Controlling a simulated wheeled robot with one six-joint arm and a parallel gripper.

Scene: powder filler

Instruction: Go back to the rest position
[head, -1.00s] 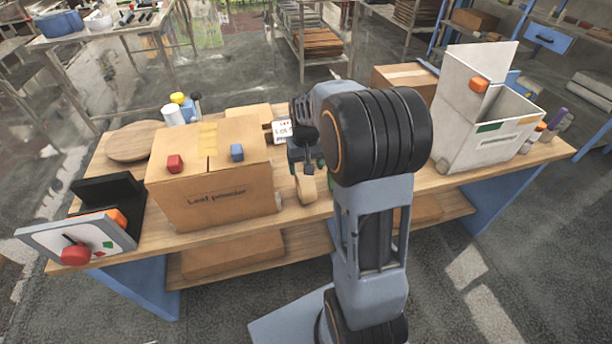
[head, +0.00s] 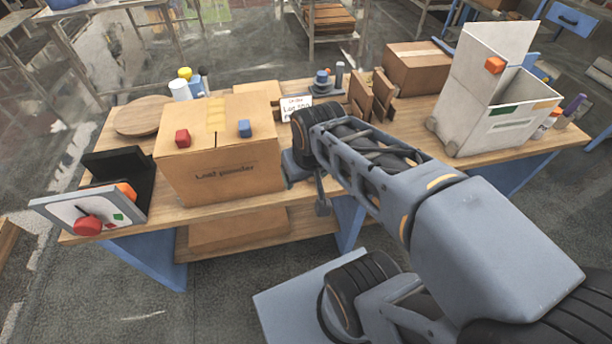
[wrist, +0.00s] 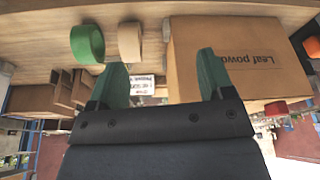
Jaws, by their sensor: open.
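My gripper (wrist: 161,62) is open and empty, its two green fingers apart in the wrist view. Nothing lies between them except the background card. In the head view my arm reaches in from the lower right, its far end at the table's front edge, right of the cardboard box marked "Leaf powder" (head: 222,178). The fingers are mostly hidden there. The box also shows upside down in the wrist view (wrist: 230,80), behind the right finger.
A green ring (wrist: 87,44) and a tan ring (wrist: 130,42) sit on the wooden table (wrist: 30,55). A control panel with a red knob (head: 88,226) stands at the left. A white open bin (head: 490,120) and a closed carton (head: 418,70) are at the right.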

